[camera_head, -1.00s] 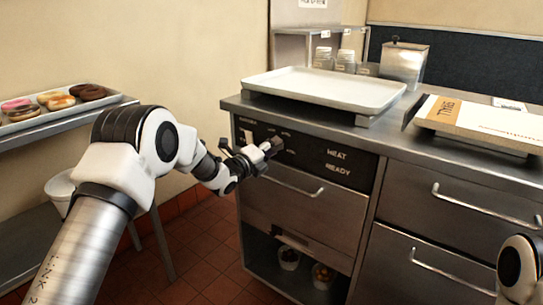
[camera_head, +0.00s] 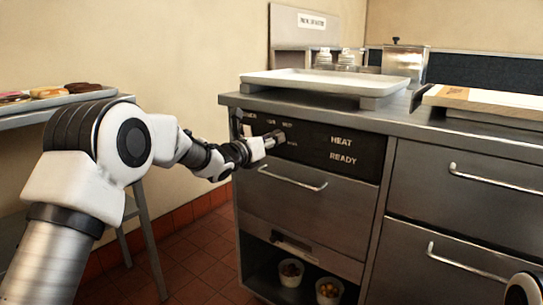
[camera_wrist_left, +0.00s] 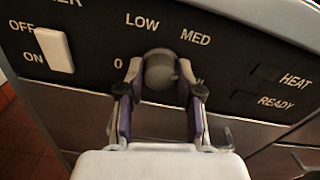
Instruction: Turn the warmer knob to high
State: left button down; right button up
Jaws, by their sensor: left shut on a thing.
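The warmer's dark control panel (camera_head: 315,147) is on the front of the steel cabinet. Its round grey knob (camera_wrist_left: 160,68) is in the upper middle of the left wrist view, with the labels 0, LOW and MED around it. The label at its right is mostly hidden by a finger, and I cannot make out a pointer mark. My left gripper (camera_wrist_left: 160,82) is shut on the knob, one finger on each side. In the head view my left gripper (camera_head: 270,141) reaches the panel and mostly hides the knob. My right gripper is out of view.
A white ON/OFF switch (camera_wrist_left: 55,50) is left of the knob. A drawer handle (camera_head: 292,179) runs below the panel. A white tray (camera_head: 325,82) sits on the counter above. Donuts lie on a side-table tray (camera_head: 60,101). Two small cups stand in the open bay below.

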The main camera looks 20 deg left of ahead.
pick_arm(q)
jog(key=m+b, duration=0.8)
jog(key=b, duration=0.4)
jog(key=shift+f+m, duration=0.1)
jog(key=shift+m, duration=0.2)
jog(key=c, duration=0.8)
grip_release()
jog(key=shift+o, duration=0.2)
